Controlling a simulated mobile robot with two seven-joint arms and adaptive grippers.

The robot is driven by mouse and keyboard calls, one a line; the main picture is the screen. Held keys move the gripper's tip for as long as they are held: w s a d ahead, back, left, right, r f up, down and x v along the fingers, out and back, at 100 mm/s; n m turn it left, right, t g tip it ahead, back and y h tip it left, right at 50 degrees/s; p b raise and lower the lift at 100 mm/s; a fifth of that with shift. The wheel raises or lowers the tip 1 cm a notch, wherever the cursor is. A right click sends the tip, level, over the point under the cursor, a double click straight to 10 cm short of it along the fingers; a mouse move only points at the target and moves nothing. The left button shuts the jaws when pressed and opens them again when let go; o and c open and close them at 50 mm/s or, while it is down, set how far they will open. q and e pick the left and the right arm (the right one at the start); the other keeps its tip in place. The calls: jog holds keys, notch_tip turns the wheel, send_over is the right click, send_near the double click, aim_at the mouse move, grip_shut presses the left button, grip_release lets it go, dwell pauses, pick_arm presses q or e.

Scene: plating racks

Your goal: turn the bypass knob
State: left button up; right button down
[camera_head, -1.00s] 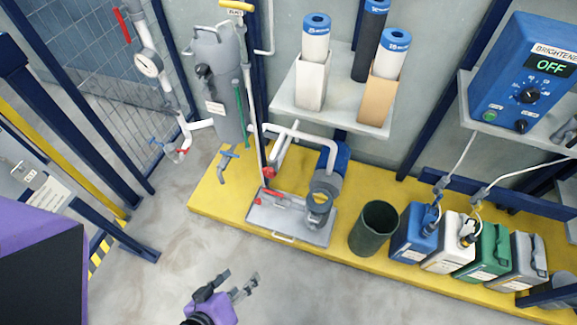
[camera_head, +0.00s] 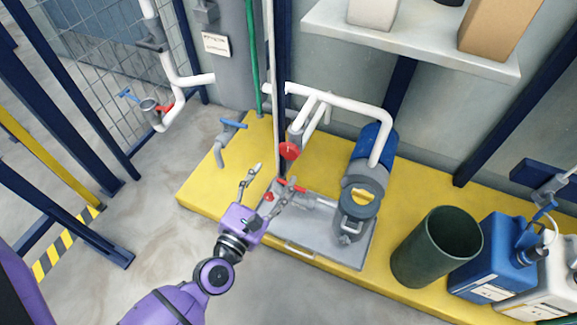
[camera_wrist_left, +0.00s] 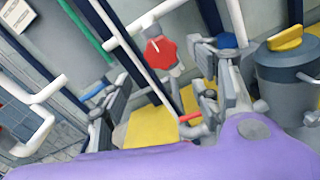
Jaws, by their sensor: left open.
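A red knob (camera_head: 289,150) sits on the pipework by the dark blue post, left of the pump; it fits the bypass knob, but no label on it is readable. In the left wrist view the red knob (camera_wrist_left: 160,52) is a faceted disc, beyond and between my fingers. My left gripper (camera_head: 275,178) is open and empty, just below the knob in the head view and apart from it. Its fingers (camera_wrist_left: 163,78) are spread wide in the wrist view. A red lever (camera_head: 292,186) lies close behind the right finger. My right gripper is out of view.
The blue-and-grey pump (camera_head: 358,202) stands on a grey tray (camera_head: 310,242) on the yellow plinth (camera_head: 200,190). White pipes (camera_head: 345,104) arch above. A blue-handled tap (camera_head: 232,125) is left. A dark green bin (camera_head: 420,262) and jugs stand right. Open floor lies in front.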

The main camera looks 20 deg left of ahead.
aim_at(286, 153)
pick_arm(q)
jog(key=shift+n, duration=0.3)
jog(key=w, duration=0.7)
jog(key=shift+w, duration=0.7)
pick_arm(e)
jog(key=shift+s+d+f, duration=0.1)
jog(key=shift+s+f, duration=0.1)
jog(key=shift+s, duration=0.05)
pick_arm(q)
jog(key=shift+c, duration=0.5)
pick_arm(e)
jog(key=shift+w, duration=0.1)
pick_arm(q)
jog(key=c, duration=1)
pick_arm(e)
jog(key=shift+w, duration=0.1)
